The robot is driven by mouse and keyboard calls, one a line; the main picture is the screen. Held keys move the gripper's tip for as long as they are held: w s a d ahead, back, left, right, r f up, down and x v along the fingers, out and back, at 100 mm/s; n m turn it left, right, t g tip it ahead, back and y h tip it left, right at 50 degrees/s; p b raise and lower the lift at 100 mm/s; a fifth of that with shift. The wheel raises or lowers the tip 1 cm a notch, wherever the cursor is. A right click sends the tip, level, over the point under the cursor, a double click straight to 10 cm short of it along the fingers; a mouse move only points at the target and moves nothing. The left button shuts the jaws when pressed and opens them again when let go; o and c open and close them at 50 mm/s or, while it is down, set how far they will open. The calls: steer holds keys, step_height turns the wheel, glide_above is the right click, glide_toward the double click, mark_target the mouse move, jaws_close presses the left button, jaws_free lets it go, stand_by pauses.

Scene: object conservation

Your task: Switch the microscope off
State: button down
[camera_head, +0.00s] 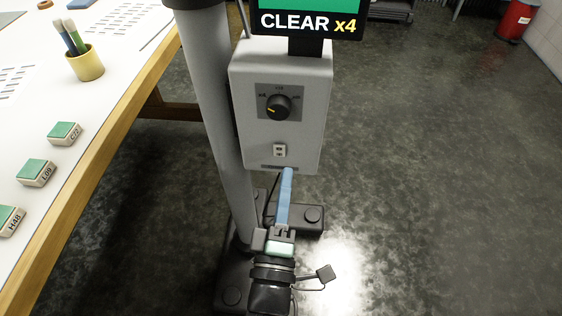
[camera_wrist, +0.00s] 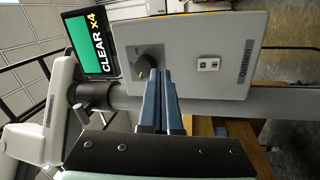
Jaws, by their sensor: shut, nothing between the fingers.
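The microscope's grey control box (camera_head: 308,100) is fixed to a thick grey column. Its black dial (camera_head: 278,106) has a yellow pointer mark, and it also shows in the wrist view (camera_wrist: 146,66). A small pale switch (camera_head: 279,150) sits below the dial; in the wrist view the switch (camera_wrist: 208,64) is right of the fingertips. The screen (camera_head: 312,20) above the box is lit green and reads "CLEAR x4". My gripper (camera_head: 287,171) is shut and empty, its blue fingers pointing at the box's lower edge in the head view. Contact with the box cannot be told.
A white table (camera_head: 110,50) with a wooden edge stands at left, holding labelled green-topped blocks (camera_head: 36,172) and a yellow pen cup (camera_head: 86,64). The column's dark base (camera_head: 232,290) is on the floor. The floor at right is clear, with a red bin (camera_head: 515,20) far back.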

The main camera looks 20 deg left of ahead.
mark_target(280, 149)
steer(key=s+f+n+g, duration=0.1)
steer(key=s+f+n, duration=0.1)
steer(key=s+f, duration=0.3)
step_height(280, 149, down, 3)
steer(key=shift+a+r+n+b, duration=0.1)
steer(key=shift+a+n+b, duration=0.2)
steer(key=shift+a, duration=0.15)
steer(key=shift+w, duration=0.1)
steer(key=x, duration=1.4)
steer(key=shift+a+p, duration=0.15)
steer(key=shift+p, duration=0.25)
